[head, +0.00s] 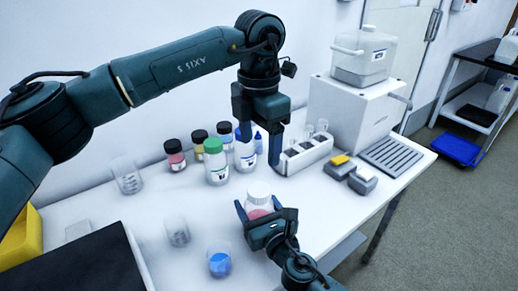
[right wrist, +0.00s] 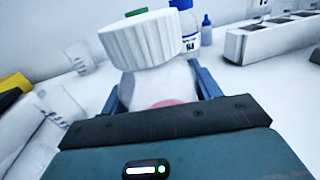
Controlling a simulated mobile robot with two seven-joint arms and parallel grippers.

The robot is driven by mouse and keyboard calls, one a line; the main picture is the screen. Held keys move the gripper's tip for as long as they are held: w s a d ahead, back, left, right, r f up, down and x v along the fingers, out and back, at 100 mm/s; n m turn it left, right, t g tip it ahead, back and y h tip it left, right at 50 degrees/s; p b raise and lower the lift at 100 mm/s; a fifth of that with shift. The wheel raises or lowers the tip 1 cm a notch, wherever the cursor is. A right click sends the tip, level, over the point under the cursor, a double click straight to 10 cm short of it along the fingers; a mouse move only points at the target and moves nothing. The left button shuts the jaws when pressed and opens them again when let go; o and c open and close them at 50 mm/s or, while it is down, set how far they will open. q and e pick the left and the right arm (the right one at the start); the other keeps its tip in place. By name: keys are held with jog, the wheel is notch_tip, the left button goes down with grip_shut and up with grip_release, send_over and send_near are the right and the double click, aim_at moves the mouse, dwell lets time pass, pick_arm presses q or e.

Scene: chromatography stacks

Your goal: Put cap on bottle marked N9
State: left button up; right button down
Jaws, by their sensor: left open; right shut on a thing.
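A clear bottle (head: 260,211) with pinkish contents and a white cap (head: 258,192) on top is held upright in my right gripper (head: 262,217), above the front of the table. The right wrist view shows the ribbed white cap (right wrist: 152,40) over the bottle (right wrist: 163,84), between the fingers; I cannot tell how firmly it sits. No marking is readable on the held bottle. My left gripper (head: 258,147) is open and empty, pointing down behind and above the held bottle.
Several capped bottles stand at the back, including one with a green cap (head: 215,163). Beakers, one with blue liquid (head: 219,261), stand at the front left. A white rack (head: 302,155) and a white box (head: 348,110) are to the right. The table's right front is clear.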

jog(key=shift+c, duration=1.3)
grip_release()
jog(key=v, duration=1.3)
jog(key=shift+s, duration=0.1)
